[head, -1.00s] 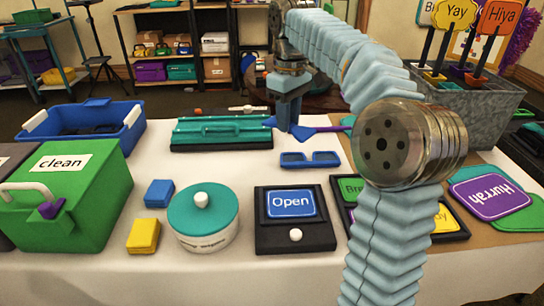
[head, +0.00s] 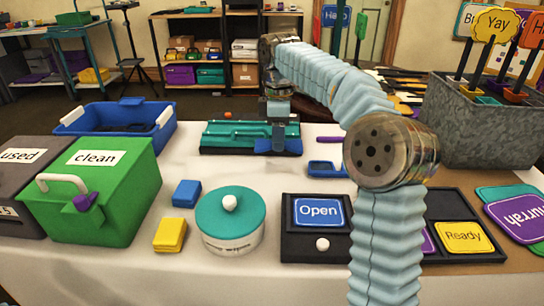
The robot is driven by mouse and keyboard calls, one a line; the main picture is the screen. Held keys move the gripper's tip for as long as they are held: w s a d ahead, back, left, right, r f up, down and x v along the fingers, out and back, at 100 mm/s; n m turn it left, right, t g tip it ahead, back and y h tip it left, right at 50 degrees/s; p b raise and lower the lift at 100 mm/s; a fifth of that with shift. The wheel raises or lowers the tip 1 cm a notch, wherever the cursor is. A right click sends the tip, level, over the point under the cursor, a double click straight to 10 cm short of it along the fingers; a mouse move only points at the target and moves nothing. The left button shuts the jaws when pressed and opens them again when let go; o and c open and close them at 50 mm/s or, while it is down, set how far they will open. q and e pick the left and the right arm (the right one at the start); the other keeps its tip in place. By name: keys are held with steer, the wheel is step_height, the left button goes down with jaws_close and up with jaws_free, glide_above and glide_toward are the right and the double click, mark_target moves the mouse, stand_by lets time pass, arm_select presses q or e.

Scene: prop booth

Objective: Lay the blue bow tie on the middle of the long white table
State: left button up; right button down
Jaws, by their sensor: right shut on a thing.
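My right gripper (head: 278,146) is shut on the blue bow tie (head: 263,146), low over the front right part of the teal case. Blue shows on both sides of the fingers; its middle is hidden by them. I cannot tell whether the bow tie touches the case. The long white table (head: 180,258) runs across the view under a white cloth. My left gripper is not in view.
The teal case (head: 225,134) and blue glasses (head: 326,169) lie near the gripper. A teal-lidded pot (head: 230,238), blue block (head: 186,193), yellow block (head: 170,235) and Open board (head: 300,247) stand nearer. A green box (head: 110,210) and blue tub (head: 90,118) are left. Some bare cloth lies between.

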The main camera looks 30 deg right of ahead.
mark_target(271, 148)
steer(key=shift+w+a+f, duration=0.25)
steer(key=shift+a+f, duration=0.3)
steer(key=shift+f, duration=0.15)
steer(key=shift+w+a+f+b, duration=0.1)
steer(key=shift+a+f+b, duration=0.1)
steer(key=shift+f, duration=0.75)
steer(key=shift+w+a+f+b, duration=0.1)
steer(key=shift+a+f, duration=0.05)
steer(key=shift+f, duration=0.8)
steer(key=shift+f, duration=0.2)
steer(key=c, duration=0.9)
jaws_free()
steer(key=shift+r, duration=0.15)
step_height(271, 148, up, 12)
steer(key=shift+r+p, duration=0.1)
steer(key=shift+p, duration=0.65)
